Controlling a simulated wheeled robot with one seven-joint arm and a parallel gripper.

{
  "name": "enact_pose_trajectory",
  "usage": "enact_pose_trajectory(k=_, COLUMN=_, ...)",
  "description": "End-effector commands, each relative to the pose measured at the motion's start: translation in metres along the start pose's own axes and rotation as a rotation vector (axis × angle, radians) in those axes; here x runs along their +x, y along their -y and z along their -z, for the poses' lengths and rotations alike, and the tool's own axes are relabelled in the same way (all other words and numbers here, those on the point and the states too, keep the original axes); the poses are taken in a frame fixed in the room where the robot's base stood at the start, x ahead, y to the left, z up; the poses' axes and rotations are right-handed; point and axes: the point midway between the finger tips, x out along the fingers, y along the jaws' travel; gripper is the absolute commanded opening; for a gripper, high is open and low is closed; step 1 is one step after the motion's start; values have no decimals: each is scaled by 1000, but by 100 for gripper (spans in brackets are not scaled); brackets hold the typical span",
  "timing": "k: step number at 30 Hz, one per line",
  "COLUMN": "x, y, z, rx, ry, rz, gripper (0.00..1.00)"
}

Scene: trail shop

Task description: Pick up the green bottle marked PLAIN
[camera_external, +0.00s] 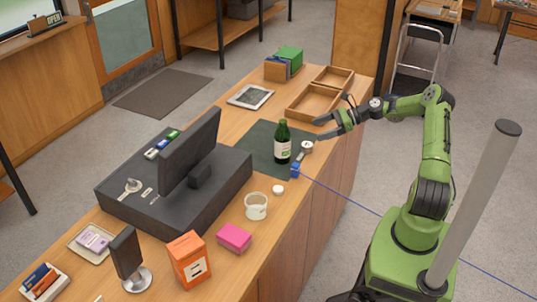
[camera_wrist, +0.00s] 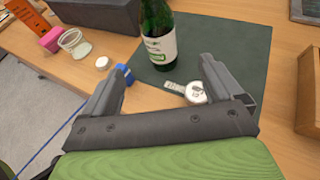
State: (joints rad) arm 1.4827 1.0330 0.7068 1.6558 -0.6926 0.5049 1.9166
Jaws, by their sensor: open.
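A dark green bottle (camera_external: 282,142) with a pale label stands upright on a dark mat (camera_external: 262,140) on the counter. In the wrist view the bottle (camera_wrist: 158,35) stands beyond my jaws, near the top; the label's words are too small to read. My gripper (camera_external: 330,126) is open and empty, above the counter to the right of the bottle and apart from it. In the wrist view the two fingers of my gripper (camera_wrist: 162,75) are spread wide, with the bottle in the direction of the gap.
A round white-faced item (camera_wrist: 197,93) and a small blue item (camera_wrist: 125,74) lie close to the bottle. Wooden trays (camera_external: 312,103) lie behind my gripper.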

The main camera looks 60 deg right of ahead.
Motion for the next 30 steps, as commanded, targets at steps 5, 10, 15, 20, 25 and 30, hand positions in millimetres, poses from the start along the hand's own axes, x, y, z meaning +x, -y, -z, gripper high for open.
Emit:
enact_pose_trajectory(k=5, x=46, y=-3, z=2, rx=-4, ry=-3, rz=-9, gripper=93)
enact_pose_trajectory(k=10, x=86, y=-3, z=2, rx=-4, ry=-4, rz=-8, gripper=93)
enact_pose_trajectory(k=15, x=106, y=-2, z=2, rx=-5, ry=-6, rz=-7, gripper=93)
enact_pose_trajectory(k=20, x=136, y=-3, z=4, rx=-6, ry=-6, rz=-9, gripper=93)
enact_pose_trajectory(k=25, x=154, y=-2, z=4, rx=-4, ry=-6, rz=-6, gripper=93)
enact_pose_trajectory(k=30, x=153, y=-2, z=3, rx=-4, ry=-7, rz=-5, gripper=93)
